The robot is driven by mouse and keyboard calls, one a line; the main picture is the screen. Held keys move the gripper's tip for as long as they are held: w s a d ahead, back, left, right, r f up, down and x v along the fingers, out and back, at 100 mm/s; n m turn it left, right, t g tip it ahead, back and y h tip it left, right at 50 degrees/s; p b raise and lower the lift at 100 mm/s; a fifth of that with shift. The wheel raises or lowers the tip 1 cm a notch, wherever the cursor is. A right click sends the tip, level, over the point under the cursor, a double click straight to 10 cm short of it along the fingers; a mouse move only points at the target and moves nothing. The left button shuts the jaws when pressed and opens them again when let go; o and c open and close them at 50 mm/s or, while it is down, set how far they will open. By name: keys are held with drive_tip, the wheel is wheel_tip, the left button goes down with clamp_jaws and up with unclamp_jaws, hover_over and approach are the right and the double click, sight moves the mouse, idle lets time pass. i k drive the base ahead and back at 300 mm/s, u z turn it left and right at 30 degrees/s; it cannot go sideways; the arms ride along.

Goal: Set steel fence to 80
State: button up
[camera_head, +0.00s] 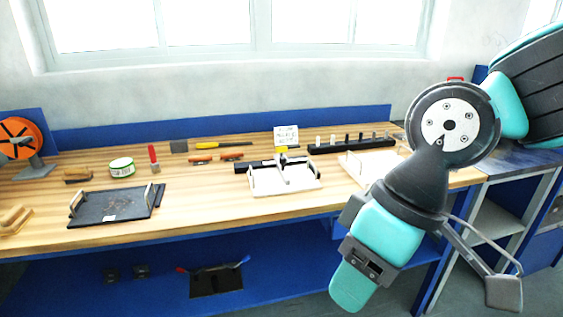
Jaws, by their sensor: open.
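A pale fixture plate (285,184) lies on the wooden bench near the middle, with upright end pieces. A narrow fence-like bar with dark and pale parts stands across it; I take it to be the steel fence (284,170), though its material is unclear. A small yellow piece sits at its far end. Any scale or setting is too small to read. My gripper (430,250) is open and empty at the right front, well apart from the fixture. My teal and dark arm partly hides it.
A small printed card (286,135) stands behind the fixture. A dark tray (118,208) lies to the left, with a green-white tin (122,167) behind. A black rack (351,146) and another pale plate (366,164) are right. Bare bench lies in front.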

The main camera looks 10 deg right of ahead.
sight(285, 163)
drive_tip(key=z, duration=0.1)
drive_tip(key=i, duration=1.1)
drive_tip(key=u, duration=0.65)
